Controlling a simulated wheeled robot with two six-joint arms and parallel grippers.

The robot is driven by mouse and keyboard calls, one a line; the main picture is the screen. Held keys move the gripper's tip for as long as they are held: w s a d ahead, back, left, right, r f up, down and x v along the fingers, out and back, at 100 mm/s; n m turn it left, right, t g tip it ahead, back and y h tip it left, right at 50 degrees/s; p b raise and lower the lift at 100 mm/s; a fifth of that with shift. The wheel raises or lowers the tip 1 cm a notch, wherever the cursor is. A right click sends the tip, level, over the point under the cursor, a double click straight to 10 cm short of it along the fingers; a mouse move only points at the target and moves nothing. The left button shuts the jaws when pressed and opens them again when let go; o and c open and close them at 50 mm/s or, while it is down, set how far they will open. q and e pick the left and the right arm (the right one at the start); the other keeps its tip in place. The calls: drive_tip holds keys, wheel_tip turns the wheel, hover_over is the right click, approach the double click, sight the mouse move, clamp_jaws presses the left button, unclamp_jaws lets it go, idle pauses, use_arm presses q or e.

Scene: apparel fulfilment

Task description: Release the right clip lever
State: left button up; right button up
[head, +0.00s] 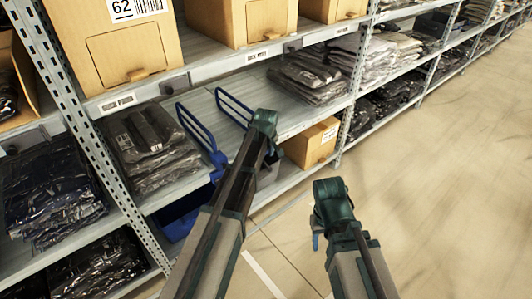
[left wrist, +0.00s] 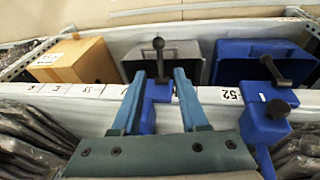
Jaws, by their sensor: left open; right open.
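Two blue looped dividers stand on the middle shelf in the head view, a left one (head: 197,132) and a right one (head: 234,106). The wrist view is reversed, so the right divider's clip (left wrist: 148,112) shows on the left there. Its black lever (left wrist: 158,55) stands upright between the fingers of my left gripper (left wrist: 159,74), which are apart, one on each side. I cannot tell whether they touch it. The left divider's clip (left wrist: 266,128) has a tilted black lever (left wrist: 272,70). My right gripper (head: 316,238) hangs over the aisle, its fingers barely visible.
A blue bin (left wrist: 240,60), a grey bin (left wrist: 190,52) and a cardboard box (left wrist: 75,60) sit on the lower shelf; the box also shows in the head view (head: 312,142). Bagged garments (head: 150,145) flank the bare shelf space. The aisle floor (head: 440,170) is clear at right.

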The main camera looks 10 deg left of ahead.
use_arm(q)
drive_tip(key=p+v, duration=0.4)
drive_tip(key=v, duration=0.1)
drive_tip(key=shift+r, duration=0.2)
drive_tip(key=shift+s, duration=0.1)
drive_tip(key=s+d+r+m+g+p, duration=0.1)
drive_tip(key=s+d+r+m+p, duration=0.3)
drive_tip(key=s+r+p, duration=0.3)
drive_tip(key=s+d+r+m+g+p, duration=0.1)
drive_tip(key=s+d+r+m+p, duration=0.2)
drive_tip(key=s, duration=0.9)
drive_tip(key=s+d+r+m+g+p, duration=0.1)
drive_tip(key=s+d+r+m+p, duration=0.3)
drive_tip(key=s+r+m+p, duration=0.3)
drive_tip(key=s+r+p, duration=0.3)
drive_tip(key=r+p, duration=0.2)
drive_tip(key=shift+d+g+p, duration=0.4)
